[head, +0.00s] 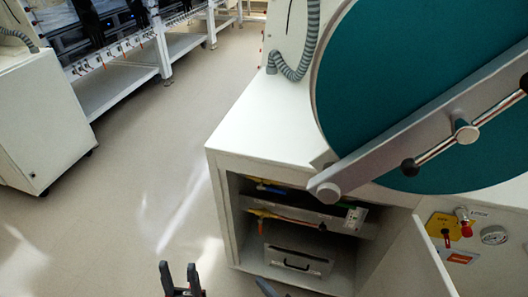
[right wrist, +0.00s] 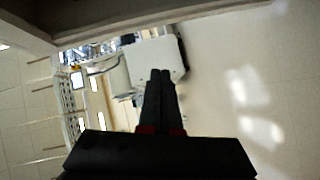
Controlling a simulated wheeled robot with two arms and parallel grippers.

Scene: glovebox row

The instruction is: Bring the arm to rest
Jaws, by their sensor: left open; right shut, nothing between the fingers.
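My left gripper (head: 179,268) is at the bottom edge of the head view, its two dark fingers apart and nothing between them. It is over bare floor, left of the open cabinet. Most of both arms is out of view.
An open white cabinet (head: 222,215) stands at right, holding a shelf and a handled case (head: 297,262). Its door (head: 434,262) stands open. Above is a large round teal door (head: 400,85) with a bar. A white cabinet (head: 42,120) is at left. Floor (head: 130,200) between is clear.

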